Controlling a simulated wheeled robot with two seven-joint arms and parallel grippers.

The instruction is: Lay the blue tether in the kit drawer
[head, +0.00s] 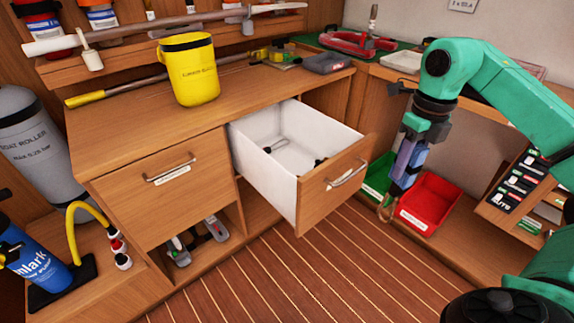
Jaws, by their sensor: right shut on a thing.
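The kit drawer (270,183) is pulled open from the wooden cabinet. It has white inner walls and a wooden front with a metal handle. My right gripper (416,140) points down, to the right of the drawer front and above the floor bins. It is shut on a blue and violet bundle, the blue tether (408,163). A tan hook-like end hangs below it. The tether is outside the drawer, and its contact with the fingers is hard to make out. My left gripper is not in view.
Small dark items (278,145) lie in the drawer, with bare white floor around them. A red bin (428,203) and a green bin (378,178) stand below the gripper. A yellow bucket (190,75) stands on the cabinet top. A closed drawer (160,190) is at left.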

